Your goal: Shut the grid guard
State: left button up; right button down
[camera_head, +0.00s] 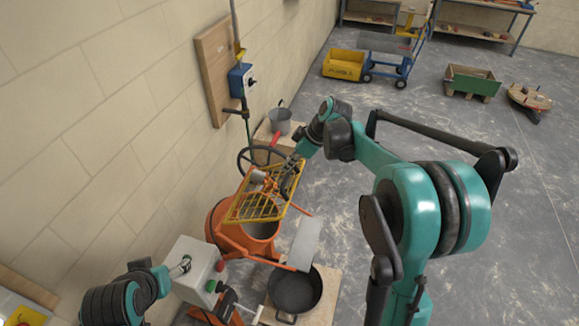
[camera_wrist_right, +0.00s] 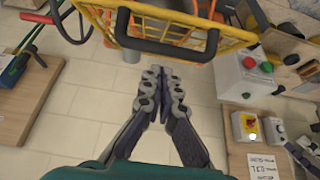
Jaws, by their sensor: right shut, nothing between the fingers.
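The yellow grid guard (camera_head: 254,207) stands raised and tilted over the mouth of the orange mixer drum (camera_head: 228,236). The drum's opening shows below it. In the right wrist view the guard (camera_wrist_right: 216,46) crosses the top, with its bars running away from me. My right gripper (camera_head: 287,184) is at the guard's upper right side in the head view. In the right wrist view the gripper (camera_wrist_right: 160,72) is shut and empty, its tips just short of the guard's near edge; I cannot tell if they touch. My left arm is at the lower left, and its fingers are not clear.
A grey control box (camera_head: 193,270) with red and green buttons stands before the mixer. A black tub (camera_head: 295,290) sits on a board below the drum. A dark handwheel (camera_head: 250,158) and a grey bucket (camera_head: 280,121) are behind it. The wall is close on the left; floor is open right.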

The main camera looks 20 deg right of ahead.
jog(key=shift+s+d+f, duration=0.1)
jog(key=shift+d+f, duration=0.15)
jog(key=shift+f, duration=0.5)
